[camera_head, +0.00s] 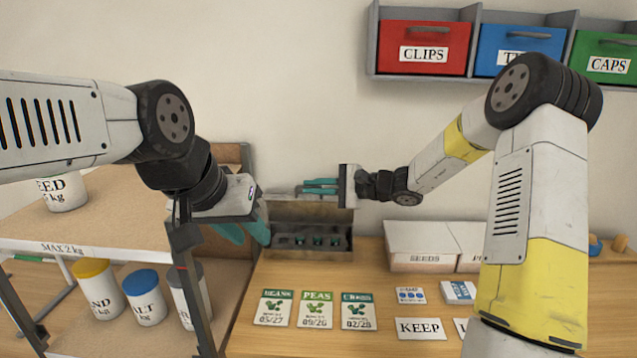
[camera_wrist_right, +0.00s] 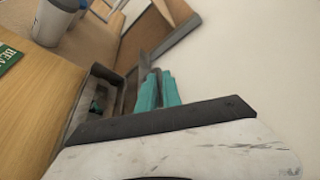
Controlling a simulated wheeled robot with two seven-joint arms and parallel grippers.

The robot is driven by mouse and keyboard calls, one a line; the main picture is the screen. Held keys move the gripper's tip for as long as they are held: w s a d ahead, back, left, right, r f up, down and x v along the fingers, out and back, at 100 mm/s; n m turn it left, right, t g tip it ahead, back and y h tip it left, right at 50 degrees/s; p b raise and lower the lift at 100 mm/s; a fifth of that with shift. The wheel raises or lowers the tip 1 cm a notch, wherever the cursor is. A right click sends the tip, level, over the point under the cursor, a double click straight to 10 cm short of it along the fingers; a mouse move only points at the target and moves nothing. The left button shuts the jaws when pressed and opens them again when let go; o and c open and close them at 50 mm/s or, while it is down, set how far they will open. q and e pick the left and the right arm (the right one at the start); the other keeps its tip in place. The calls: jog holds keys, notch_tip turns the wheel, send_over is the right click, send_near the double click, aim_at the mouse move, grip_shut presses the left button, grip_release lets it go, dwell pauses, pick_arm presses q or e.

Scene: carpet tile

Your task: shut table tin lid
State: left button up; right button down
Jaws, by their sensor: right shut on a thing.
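The table tin (camera_head: 308,254) is a dark metal box at the back of the table, with small green things inside. Its lid (camera_head: 290,211) stands raised along the tin's back edge; the lid (camera_wrist_right: 128,92) and the tin (camera_wrist_right: 82,106) also show in the right wrist view. My right gripper (camera_head: 306,187) comes in from the right, shut on the upper edge of the lid; its teal fingers (camera_wrist_right: 158,90) partly cover the lid in the wrist view. My left gripper (camera_head: 246,234) is open and empty, beside the tin's left side.
Packets marked beans (camera_head: 273,307), peas (camera_head: 315,309) and cress (camera_head: 358,311) lie in front of the tin. A white seeds box (camera_head: 420,245) stands to its right. A shelf unit (camera_head: 120,225) with tubs is at the left. Drawers (camera_head: 424,46) hang above.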

jog(key=shift+s+f, duration=0.4)
jog(key=shift+s, duration=0.35)
jog(key=shift+s+f, duration=0.35)
jog(key=shift+s, duration=0.4)
jog(key=shift+s+f, duration=0.4)
jog(key=shift+s, duration=0.35)
jog(key=shift+d, duration=0.1)
jog(key=c, duration=1.8)
grip_release()
jog(key=v, duration=0.7)
jog(key=shift+d, duration=0.3)
